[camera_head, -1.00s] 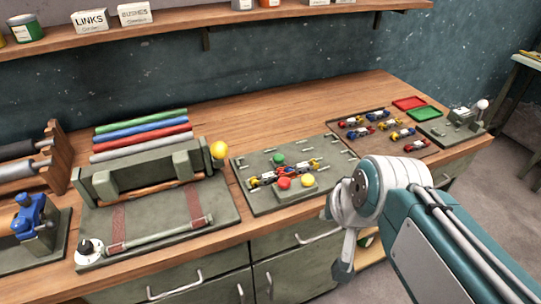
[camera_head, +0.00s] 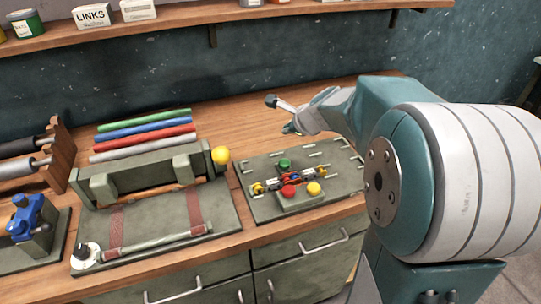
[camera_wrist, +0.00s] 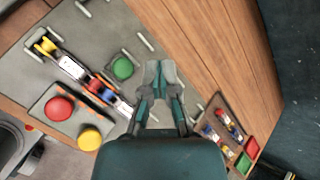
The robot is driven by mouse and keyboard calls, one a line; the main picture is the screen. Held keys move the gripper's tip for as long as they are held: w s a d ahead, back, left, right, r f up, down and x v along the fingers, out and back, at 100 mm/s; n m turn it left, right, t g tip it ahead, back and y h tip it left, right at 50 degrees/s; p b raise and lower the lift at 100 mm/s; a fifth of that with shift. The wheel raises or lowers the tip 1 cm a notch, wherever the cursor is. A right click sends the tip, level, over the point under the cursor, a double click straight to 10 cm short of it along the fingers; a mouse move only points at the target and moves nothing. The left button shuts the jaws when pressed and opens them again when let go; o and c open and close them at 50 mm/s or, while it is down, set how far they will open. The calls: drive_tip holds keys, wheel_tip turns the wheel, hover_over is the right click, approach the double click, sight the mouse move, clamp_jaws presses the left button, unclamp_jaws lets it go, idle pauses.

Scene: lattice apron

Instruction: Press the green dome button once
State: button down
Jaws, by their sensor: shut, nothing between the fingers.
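The green dome button (camera_head: 284,164) stands on the back part of a grey-green board on the bench, behind a row of colored links. It also shows in the wrist view (camera_wrist: 123,68), unobstructed. My gripper (camera_wrist: 160,68) is shut and empty, its fingertips just right of the green button in that view. In the head view my gripper (camera_head: 291,128) is over the bench behind the board, beyond the green button. It appears above the surface, but its exact height is unclear.
A red dome (camera_head: 289,191) and a yellow dome (camera_head: 313,188) sit on a block in front of the green button. A parts tray (camera_wrist: 222,125) lies to the right. A yellow ball-topped handle (camera_head: 220,155) stands left of the board.

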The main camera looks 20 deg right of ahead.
sight(285, 161)
drive_tip(key=shift+w, duration=0.15)
drive_tip(key=shift+a+f, duration=0.1)
drive_tip(key=shift+f, duration=0.05)
drive_tip(key=shift+f, duration=4.3)
drive_tip(key=shift+f, duration=0.15)
drive_tip(key=shift+f, duration=0.2)
drive_tip(key=shift+f, duration=0.95)
drive_tip(key=shift+r, duration=1.35)
